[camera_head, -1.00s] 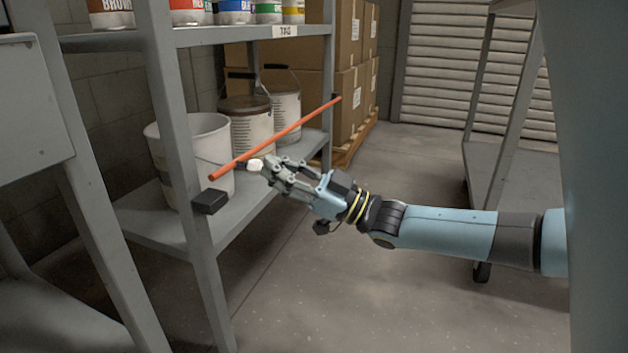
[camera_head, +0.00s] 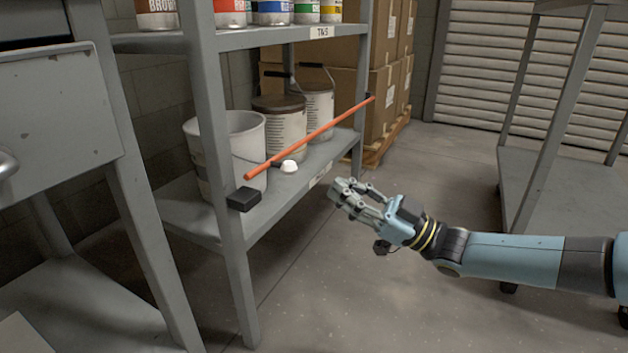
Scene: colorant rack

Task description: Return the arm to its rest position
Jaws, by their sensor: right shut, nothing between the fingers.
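My right gripper (camera_head: 343,195) is at the end of my blue arm, which comes in from the right. It is shut and empty, in the open air over the floor, to the right of the metal rack (camera_head: 232,270). It is clear of the rack and of the orange bar (camera_head: 312,136) that runs along the rack's front. A small white knob-like thing (camera_head: 289,167) shows just below the bar, to the left of the gripper and apart from it. My left gripper is not in view.
The lower shelf holds a white bucket (camera_head: 238,133) and two lidded cans (camera_head: 280,127). Colorant cans (camera_head: 229,10) stand on the shelf above. Cardboard boxes (camera_head: 383,95) are behind the rack. A grey cart (camera_head: 540,185) stands at the right. The floor between is clear.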

